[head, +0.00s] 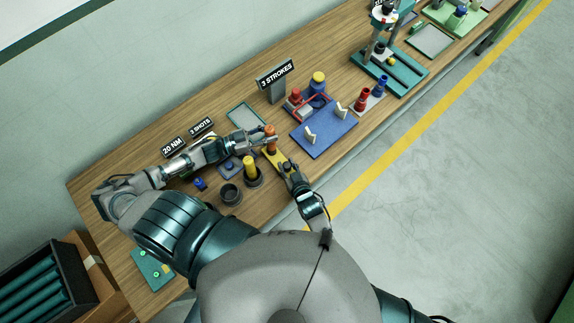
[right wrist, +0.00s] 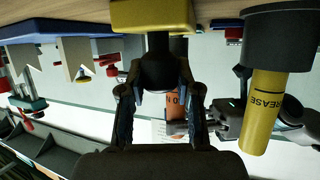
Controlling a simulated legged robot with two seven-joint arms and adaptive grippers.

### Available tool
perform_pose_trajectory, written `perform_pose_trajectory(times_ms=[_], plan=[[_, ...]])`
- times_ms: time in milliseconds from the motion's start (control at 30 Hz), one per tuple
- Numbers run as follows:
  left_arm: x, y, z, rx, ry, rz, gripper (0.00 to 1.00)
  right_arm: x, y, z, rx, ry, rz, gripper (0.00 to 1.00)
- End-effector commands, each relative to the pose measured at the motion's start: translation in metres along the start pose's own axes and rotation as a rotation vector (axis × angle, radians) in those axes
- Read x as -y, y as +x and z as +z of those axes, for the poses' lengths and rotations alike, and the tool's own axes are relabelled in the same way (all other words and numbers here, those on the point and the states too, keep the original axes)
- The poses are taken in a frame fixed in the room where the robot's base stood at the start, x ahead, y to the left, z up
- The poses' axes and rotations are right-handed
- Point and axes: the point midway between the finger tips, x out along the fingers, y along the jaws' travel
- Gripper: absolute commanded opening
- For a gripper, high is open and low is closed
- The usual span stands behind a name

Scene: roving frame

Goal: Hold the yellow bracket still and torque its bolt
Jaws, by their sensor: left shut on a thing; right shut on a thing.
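The yellow bracket (head: 278,158) lies on the wooden bench. It also shows at the top of the right wrist view (right wrist: 150,16), which is upside down. My right gripper (head: 288,168) is shut at the bracket's near end, and its fingers (right wrist: 160,85) close around a dark part next to the yellow. My left gripper (head: 268,140) is shut on an upright orange tool (head: 270,131) over the bracket's far end. The tool shows behind my right fingers in the right wrist view (right wrist: 177,104). The bolt is hidden, so I cannot tell whether the tool touches it.
A yellow grease tube (head: 250,168) stands in a dark cup just left of the bracket. An empty dark cup (head: 230,194) is nearby. A blue plate (head: 325,132) with pale notched uprights lies to the right. Signs (head: 173,147) stand behind my left arm.

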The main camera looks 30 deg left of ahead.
Motion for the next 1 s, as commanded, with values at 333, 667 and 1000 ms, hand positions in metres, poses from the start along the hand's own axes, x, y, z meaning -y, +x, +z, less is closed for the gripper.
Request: perform_pose_trajectory(times_ms=[333, 667, 1000], plan=[[0.000, 0.000, -0.004, -0.001, 0.001, 0.001, 0.00, 0.001, 0.000, 0.001, 0.002, 0.000, -0.001, 0.00], [0.000, 0.000, -0.025, -0.001, 0.001, 0.001, 0.00, 0.001, 0.000, 0.001, 0.003, 0.000, -0.001, 0.00], [0.000, 0.000, -0.047, 0.000, 0.001, 0.001, 0.00, 0.001, 0.000, 0.001, 0.003, 0.000, -0.001, 0.00]])
